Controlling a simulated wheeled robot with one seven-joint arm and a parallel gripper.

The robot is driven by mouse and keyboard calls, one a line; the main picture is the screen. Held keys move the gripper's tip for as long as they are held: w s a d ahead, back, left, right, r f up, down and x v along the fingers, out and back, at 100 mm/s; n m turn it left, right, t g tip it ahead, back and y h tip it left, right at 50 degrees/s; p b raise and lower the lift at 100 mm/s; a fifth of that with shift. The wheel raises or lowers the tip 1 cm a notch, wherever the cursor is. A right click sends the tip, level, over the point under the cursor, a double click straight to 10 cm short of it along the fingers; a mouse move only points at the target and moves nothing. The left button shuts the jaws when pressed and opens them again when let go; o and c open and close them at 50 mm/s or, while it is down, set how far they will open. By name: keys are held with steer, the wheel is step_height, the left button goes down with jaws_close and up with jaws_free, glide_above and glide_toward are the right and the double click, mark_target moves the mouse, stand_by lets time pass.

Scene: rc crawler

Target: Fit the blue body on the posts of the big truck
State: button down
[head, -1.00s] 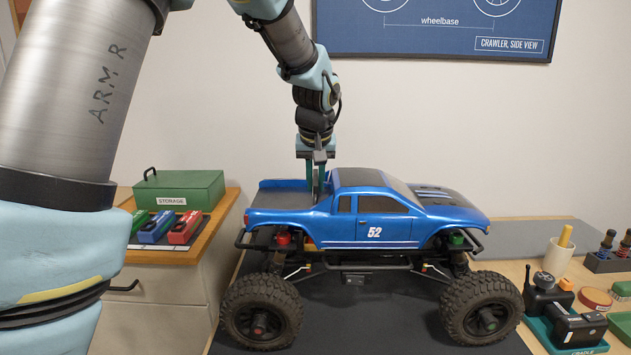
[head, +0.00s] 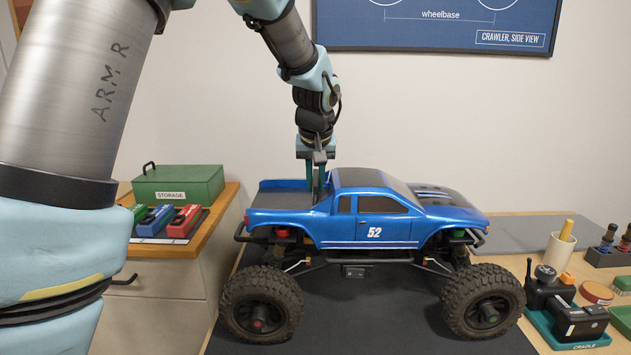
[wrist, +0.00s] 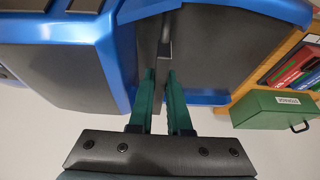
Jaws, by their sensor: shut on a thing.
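The blue body (head: 374,228), a pickup shell marked 52, sits level over the big truck's chassis (head: 355,256). My gripper (head: 317,182) points down behind the cab. Its green fingers are shut on a thin grey upright piece of the body, also between the fingertips in the wrist view (wrist: 161,75). A red part (head: 282,232) shows under the rear wheel arch and a green part (head: 458,233) under the front one. Both are partly covered by the body. Whether the posts pass into the body is hidden. The truck stands on large black tyres (head: 261,304).
A green storage box (head: 178,185) and small green, blue and red items (head: 184,221) stand on the wooden cabinet at left. At right are a black device in a green cradle (head: 572,325), a cup (head: 558,253) and a dark rack (head: 607,257). The dark mat holds the truck.

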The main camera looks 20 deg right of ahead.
steer(key=shift+f+b, duration=0.65)
steer(key=shift+f, duration=0.4)
steer(key=c, duration=0.8)
jaws_free()
steer(key=b+v, duration=0.2)
steer(key=v, duration=0.8)
steer(key=shift+s+a+r, duration=0.1)
steer(key=shift+r, duration=0.3)
